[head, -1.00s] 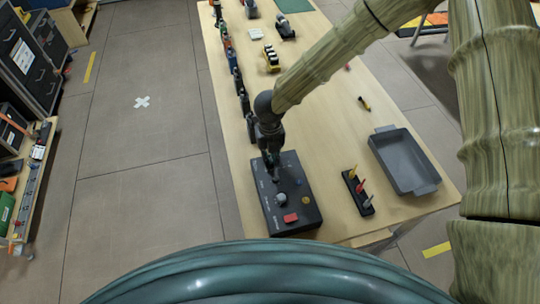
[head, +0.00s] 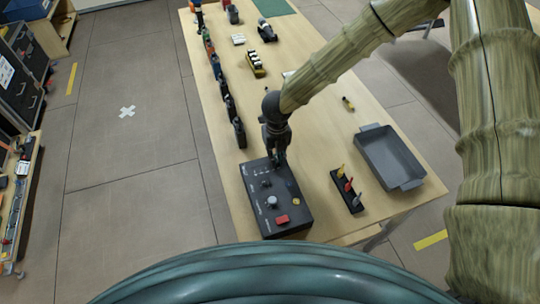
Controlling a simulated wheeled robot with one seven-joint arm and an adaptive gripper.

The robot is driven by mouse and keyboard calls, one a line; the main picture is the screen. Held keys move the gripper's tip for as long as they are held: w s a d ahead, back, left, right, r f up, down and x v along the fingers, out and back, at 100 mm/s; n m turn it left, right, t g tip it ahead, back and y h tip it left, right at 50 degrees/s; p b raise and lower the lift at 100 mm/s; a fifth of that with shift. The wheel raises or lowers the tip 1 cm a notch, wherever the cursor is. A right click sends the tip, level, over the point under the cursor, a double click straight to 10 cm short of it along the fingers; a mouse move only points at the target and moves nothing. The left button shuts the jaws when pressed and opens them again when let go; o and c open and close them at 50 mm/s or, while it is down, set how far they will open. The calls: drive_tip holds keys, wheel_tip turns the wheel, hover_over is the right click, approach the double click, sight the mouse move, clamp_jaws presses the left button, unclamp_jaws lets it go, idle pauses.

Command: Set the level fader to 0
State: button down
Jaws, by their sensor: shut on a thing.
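The dark control box (head: 300,212) lies on the near end of the wooden table. The fingers hide the cap, and the scale is too small to read.
A grey tray (head: 419,183) and a black stand (head: 347,196) with several coloured pegs are right of the box. Several dark upright items line the table's left edge.

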sight(277, 158)
drive_tip(key=shift+d+r, duration=0.15)
drive_tip(key=shift+d, duration=0.05)
drive_tip(key=c, duration=1.5)
unclamp_jaws()
drive_tip(key=shift+d, duration=0.15)
drive_tip(key=shift+c, duration=0.2)
drive_tip(key=shift+o, duration=0.3)
drive_tip(key=shift+s, duration=0.1)
drive_tip(key=shift+r, duration=0.15)
wheel_tip(277, 158, up, 12)
drive_tip(key=shift+f, duration=0.2)
